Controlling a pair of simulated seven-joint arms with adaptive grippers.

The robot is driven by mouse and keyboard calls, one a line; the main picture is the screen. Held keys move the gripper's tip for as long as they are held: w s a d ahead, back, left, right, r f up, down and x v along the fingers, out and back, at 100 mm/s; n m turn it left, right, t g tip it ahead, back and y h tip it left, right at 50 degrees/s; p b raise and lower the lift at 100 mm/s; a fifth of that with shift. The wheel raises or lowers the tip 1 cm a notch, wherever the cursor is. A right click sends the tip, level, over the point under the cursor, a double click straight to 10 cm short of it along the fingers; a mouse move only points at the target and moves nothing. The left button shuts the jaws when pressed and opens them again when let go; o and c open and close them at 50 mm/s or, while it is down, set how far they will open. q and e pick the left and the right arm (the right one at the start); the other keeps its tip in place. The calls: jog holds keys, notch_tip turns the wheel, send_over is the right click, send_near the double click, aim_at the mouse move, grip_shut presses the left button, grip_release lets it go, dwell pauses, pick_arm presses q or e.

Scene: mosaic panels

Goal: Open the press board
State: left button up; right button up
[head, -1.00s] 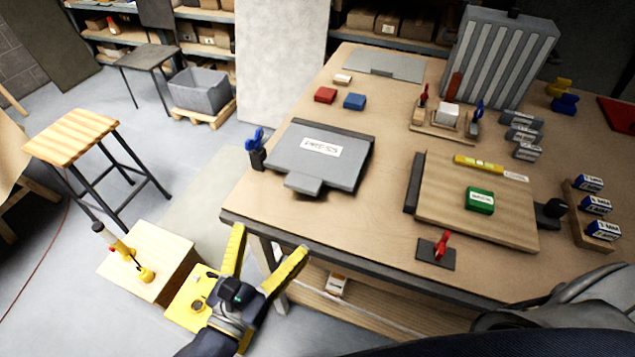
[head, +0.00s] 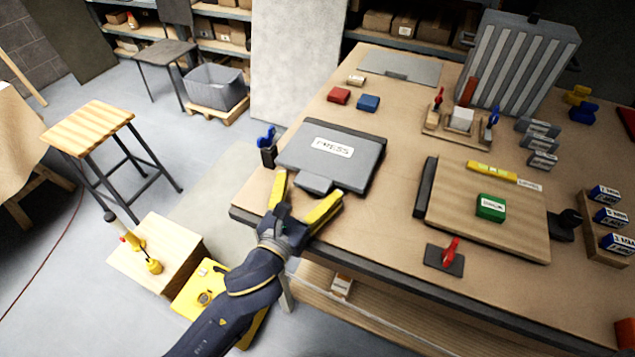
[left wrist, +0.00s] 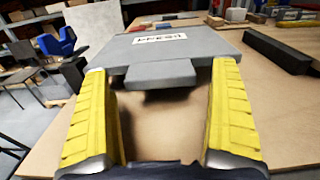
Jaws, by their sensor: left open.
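The press board is a flat grey panel (head: 340,170) with a white PRESS label, lying at the left part of the workbench. A small grey tab (head: 314,184) sticks out from its front edge. My left gripper (head: 307,199) is open at the bench's front edge, just short of the tab. In the left wrist view its yellow fingers (left wrist: 162,105) stand apart, with the tab (left wrist: 162,75) ahead, in line with the gap between them. The press panel (left wrist: 165,48) spans the view beyond the fingertips. Nothing is between the fingers. My right gripper is not in view.
A blue-handled clamp (head: 267,148) stands at the panel's left. Bare bench separates the panels.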

pick_arm(q)
jog(key=shift+x, duration=0.85)
jog(key=c, duration=1.8)
